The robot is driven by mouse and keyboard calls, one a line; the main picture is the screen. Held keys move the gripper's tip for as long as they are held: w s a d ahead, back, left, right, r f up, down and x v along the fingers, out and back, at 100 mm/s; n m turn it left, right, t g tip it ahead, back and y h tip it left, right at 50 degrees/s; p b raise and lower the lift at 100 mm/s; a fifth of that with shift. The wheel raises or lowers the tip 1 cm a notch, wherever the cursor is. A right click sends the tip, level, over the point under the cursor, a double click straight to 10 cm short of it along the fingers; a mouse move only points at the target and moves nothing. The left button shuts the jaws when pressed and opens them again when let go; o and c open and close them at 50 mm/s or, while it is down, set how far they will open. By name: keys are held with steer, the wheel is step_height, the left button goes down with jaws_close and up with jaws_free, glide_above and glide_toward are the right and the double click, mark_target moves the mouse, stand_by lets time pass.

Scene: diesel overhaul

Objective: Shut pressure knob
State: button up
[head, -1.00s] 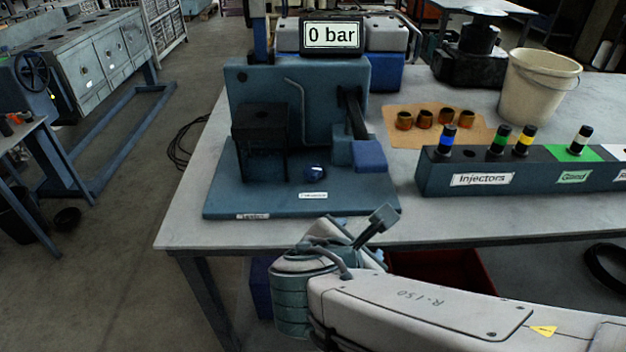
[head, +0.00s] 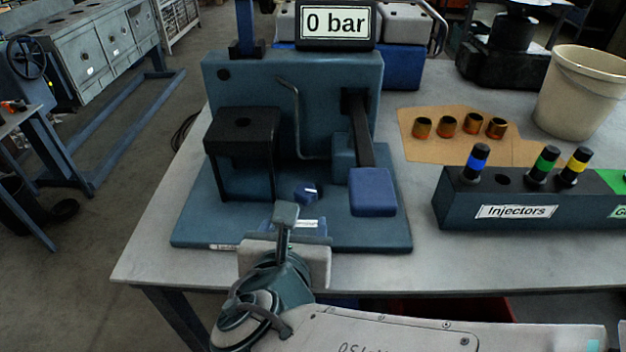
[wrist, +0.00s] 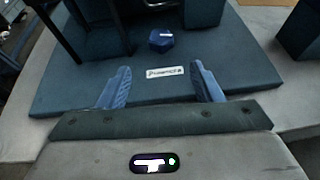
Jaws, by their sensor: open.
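The pressure knob (head: 307,192) is a small dark blue knob with a white mark on top. It sits on the blue base plate of the test stand (head: 205,235), between the black block and the blue lever pad. In the wrist view the knob (wrist: 161,39) is ahead of my gripper, beyond a white label plate (wrist: 165,72). My gripper (wrist: 161,88) is open and empty, its two blue fingers on either side of the label, apart from the knob. In the head view my wrist hides most of the gripper. The display (head: 336,23) reads 0 bar.
A black block (head: 242,150) stands left of the knob and a lever with a blue pad (head: 372,192) stands right. An injector rack (head: 470,215) and several copper sleeves (head: 447,126) lie farther right. A bucket (head: 580,95) stands behind. The table front is clear.

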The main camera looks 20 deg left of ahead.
mark_target(304, 199)
steer(key=b+x, duration=0.2)
steer(key=x, duration=1.1)
steer(key=shift+w, duration=0.2)
steer(key=c, duration=1)
